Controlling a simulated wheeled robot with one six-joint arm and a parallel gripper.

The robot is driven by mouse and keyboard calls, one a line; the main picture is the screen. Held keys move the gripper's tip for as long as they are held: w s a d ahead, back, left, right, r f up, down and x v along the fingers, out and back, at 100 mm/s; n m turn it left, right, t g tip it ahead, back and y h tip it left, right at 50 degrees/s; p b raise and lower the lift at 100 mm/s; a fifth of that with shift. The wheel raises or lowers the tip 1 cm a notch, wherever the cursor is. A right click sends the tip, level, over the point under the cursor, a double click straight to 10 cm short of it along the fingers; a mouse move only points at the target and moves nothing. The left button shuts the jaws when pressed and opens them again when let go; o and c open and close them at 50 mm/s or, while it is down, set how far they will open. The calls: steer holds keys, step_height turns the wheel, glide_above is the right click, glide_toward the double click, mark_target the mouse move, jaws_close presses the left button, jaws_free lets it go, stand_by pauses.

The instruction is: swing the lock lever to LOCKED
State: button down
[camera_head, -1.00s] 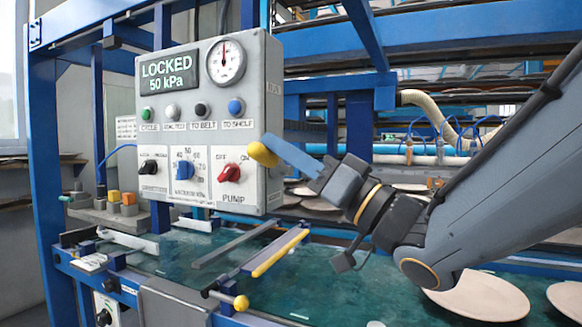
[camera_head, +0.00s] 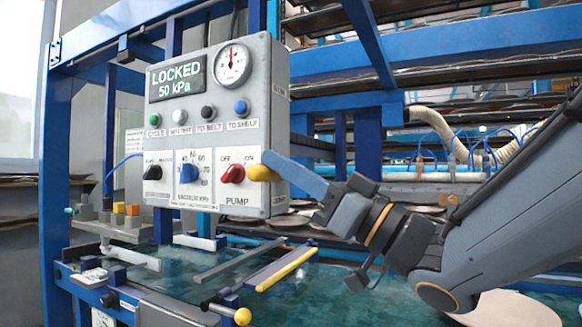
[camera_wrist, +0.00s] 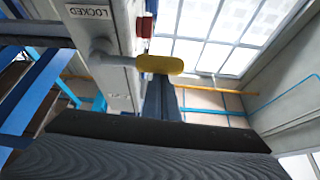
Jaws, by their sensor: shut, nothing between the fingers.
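The control box (camera_head: 222,75) shows "LOCKED 50 kPa" on its display (camera_head: 178,81). The lock lever's yellow knob (camera_head: 262,173) is in front of the box's right edge, beside the red pump switch (camera_head: 232,174). In the wrist view the lever's grey rod (camera_wrist: 118,60) runs from the box side to the yellow grip (camera_wrist: 160,64), close to a LOCKED label (camera_wrist: 90,12). My gripper (camera_head: 268,159) is shut and empty. Its blue fingertips are at the top of the knob and look in contact with it. The lever's pivot is hidden in the head view.
A pressure gauge (camera_head: 233,65) and a row of buttons are on the box front. Below is a green glass bed (camera_head: 200,272) with a yellow-edged bar (camera_head: 287,269). Blue frame beams (camera_head: 440,62) stand behind my arm.

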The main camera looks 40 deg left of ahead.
steer(key=shift+f, duration=0.15)
step_height(320, 180, up, 4)
steer(key=p, duration=0.3)
steer(key=b+v, duration=0.1)
steer(key=v, duration=0.9)
steer(key=shift+w+d, duration=0.2)
steer(key=shift+d, duration=0.05)
